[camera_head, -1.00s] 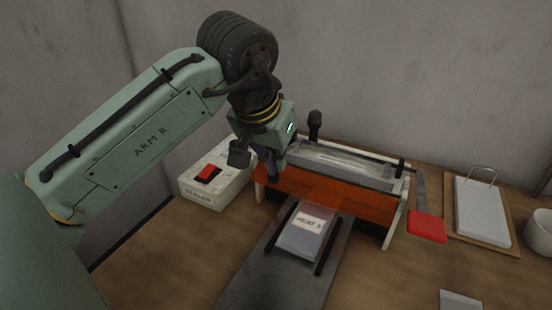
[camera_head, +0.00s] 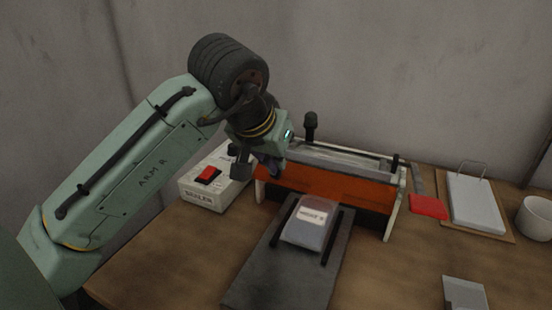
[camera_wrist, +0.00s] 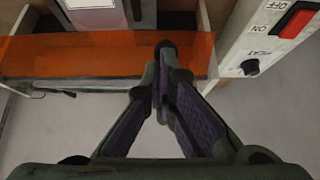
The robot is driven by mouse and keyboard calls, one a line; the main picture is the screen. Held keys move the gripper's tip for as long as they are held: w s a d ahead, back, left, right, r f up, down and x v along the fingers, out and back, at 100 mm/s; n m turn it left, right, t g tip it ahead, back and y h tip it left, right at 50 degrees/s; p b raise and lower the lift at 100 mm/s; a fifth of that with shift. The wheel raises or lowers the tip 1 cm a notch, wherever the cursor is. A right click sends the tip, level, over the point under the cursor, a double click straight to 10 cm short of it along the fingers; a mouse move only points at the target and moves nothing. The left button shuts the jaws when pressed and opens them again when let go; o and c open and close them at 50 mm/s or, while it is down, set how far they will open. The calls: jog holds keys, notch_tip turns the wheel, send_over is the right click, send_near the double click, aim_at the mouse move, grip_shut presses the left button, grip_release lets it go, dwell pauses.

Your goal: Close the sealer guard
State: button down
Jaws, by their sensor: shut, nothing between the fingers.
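The sealer guard (camera_head: 325,192) is an orange see-through panel across the front of the sealer (camera_head: 340,160). In the wrist view the guard (camera_wrist: 70,55) is a wide orange band on the left. My gripper (camera_head: 275,172) is at the guard's left end, beside the switch box. In the wrist view my gripper's fingertips (camera_wrist: 163,52) are together and empty, overlapping the guard near its end. I cannot tell whether they touch it. A labelled pouch (camera_head: 308,226) lies on the grey platform (camera_head: 265,275) in front of the guard.
The white switch box (camera_head: 205,197) with a red switch stands close on the left. A red handle (camera_head: 428,207) sits to the right of the sealer. Further right are a white pad (camera_head: 475,203) and a white cup (camera_head: 537,217). A small grey card (camera_head: 464,293) lies front right.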

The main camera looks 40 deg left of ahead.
jog(key=f+t+b, duration=0.1)
jog(key=b, duration=0.2)
jog(key=f+t+y+b, duration=0.1)
jog(key=t+b, duration=0.1)
jog(key=b, duration=0.2)
jog(key=shift+s+d+f, duration=0.1)
jog(key=shift+s+f, duration=0.05)
jog(key=shift+s, duration=0.25)
jog(key=shift+t, duration=0.4)
jog(key=shift+r, duration=0.25)
